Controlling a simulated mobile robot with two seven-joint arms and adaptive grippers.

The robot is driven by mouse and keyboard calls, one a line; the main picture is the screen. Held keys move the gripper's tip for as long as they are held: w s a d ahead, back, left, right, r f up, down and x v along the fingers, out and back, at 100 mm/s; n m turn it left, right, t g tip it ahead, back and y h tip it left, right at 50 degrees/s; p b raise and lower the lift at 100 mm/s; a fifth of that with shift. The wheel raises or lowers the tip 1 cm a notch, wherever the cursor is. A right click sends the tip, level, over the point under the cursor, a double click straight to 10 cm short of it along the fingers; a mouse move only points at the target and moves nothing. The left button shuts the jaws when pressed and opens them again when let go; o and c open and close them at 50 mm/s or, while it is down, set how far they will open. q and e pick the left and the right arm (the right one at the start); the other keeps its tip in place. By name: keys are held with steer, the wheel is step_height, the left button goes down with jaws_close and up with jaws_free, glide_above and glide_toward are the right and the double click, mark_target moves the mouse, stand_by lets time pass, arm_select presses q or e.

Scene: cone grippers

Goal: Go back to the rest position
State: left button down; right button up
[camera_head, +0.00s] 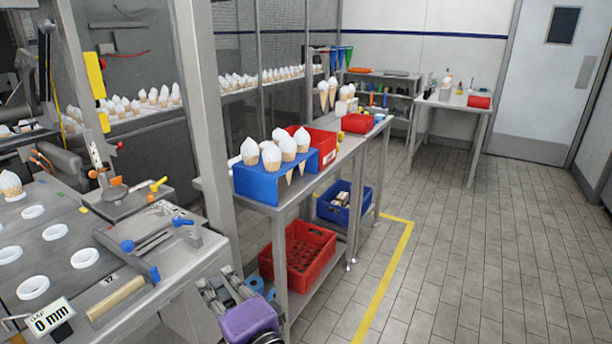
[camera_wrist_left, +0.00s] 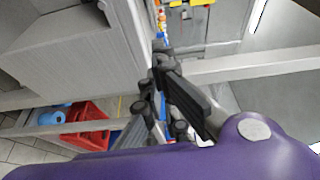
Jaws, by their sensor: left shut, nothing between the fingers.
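My left gripper (camera_head: 222,290) shows at the bottom of the head view, with its purple body below the grey fingers. It is beside the grey workbench and in front of the steel table's leg. In the left wrist view the dark fingers (camera_wrist_left: 160,75) come together with nothing between them. My right gripper is in neither view.
A steel table (camera_head: 275,208) bears a blue holder (camera_head: 258,185) with several cones. A red crate (camera_head: 312,268) sits on its lower shelf, and a blue crate (camera_head: 352,213) stands farther back. The workbench (camera_head: 75,292) with white rings is at left. The tiled floor (camera_head: 490,250) at right is clear.

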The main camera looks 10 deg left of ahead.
arm_select(q)
steer(key=w+d+f+n+t+h+p, duration=0.1)
steer(key=w+d+f+h, duration=0.2)
steer(key=d+f+h, duration=0.35)
steer(key=s+d+f+n+g+h+p, duration=0.1)
steer(key=s+d+f+n+h+p, duration=0.15)
steer(key=s+f+h+p, duration=0.55)
steer(key=s+a+f+n+g, duration=0.1)
steer(key=s+f, duration=0.2)
steer(key=s, duration=0.6)
steer(key=s+a+f+n+g+p, duration=0.1)
steer(key=s+a+f+n, duration=0.1)
steer(key=s, duration=0.8)
steer(key=s+a+f+n+g+y+p, duration=0.1)
steer(key=s+f, duration=0.3)
steer(key=s, duration=0.6)
steer(key=shift+a+g, duration=0.5)
steer(key=shift+a, duration=0.15)
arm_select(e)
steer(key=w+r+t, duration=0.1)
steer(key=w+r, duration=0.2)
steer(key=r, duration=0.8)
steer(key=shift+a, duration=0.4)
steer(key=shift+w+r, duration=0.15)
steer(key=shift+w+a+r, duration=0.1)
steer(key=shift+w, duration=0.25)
